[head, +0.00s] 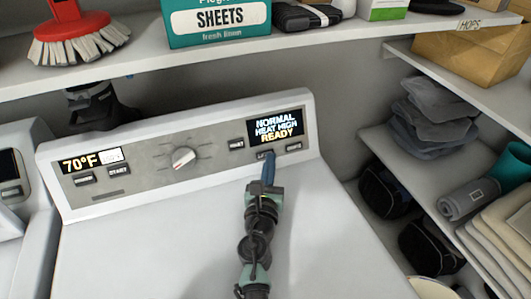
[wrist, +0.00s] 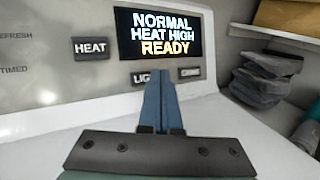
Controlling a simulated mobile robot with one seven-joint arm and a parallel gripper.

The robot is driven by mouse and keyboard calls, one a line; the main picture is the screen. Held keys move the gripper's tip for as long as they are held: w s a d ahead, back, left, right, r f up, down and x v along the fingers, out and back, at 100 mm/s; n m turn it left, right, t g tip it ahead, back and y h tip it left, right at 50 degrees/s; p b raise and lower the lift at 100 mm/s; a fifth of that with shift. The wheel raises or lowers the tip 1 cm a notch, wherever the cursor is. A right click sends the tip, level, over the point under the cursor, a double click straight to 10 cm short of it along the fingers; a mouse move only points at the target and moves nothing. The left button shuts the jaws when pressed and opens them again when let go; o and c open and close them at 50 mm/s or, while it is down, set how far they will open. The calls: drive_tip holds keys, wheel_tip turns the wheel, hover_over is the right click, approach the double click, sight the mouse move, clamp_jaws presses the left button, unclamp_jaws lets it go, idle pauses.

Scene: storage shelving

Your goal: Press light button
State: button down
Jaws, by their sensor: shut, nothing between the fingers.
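The light button (wrist: 141,78) is a small dark button with pale lettering on the grey control panel, below the display. In the wrist view only "LI" of its label shows; the fingers hide the rest. It also shows in the head view (head: 262,155), partly covered. My gripper (head: 270,160) is shut and empty, with its blue fingers pointing at the panel. In the wrist view the fingertips (wrist: 160,75) overlap the right part of the button. I cannot tell whether they touch it.
The display (head: 274,126) reads "NORMAL HEAT HIGH READY". A heat button (wrist: 91,48) sits to the left and another button (wrist: 190,73) close to the right. The dial (head: 183,158) is farther left. The white machine top (head: 150,250) is clear. A shelf (head: 350,30) hangs above.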

drive_tip(key=shift+s, duration=0.1)
drive_tip(key=shift+s+d+r+p, duration=0.35)
drive_tip(key=shift+s+p, duration=0.15)
drive_tip(key=shift+s, duration=0.2)
drive_tip(key=shift+s+d+r+p, duration=0.25)
drive_tip(key=shift+s+r+p, duration=0.1)
drive_tip(key=shift+s+p, duration=0.25)
drive_tip(key=shift+s+d+r+p, duration=0.3)
drive_tip(key=shift+s+r+p, duration=0.1)
drive_tip(key=shift+s, duration=0.35)
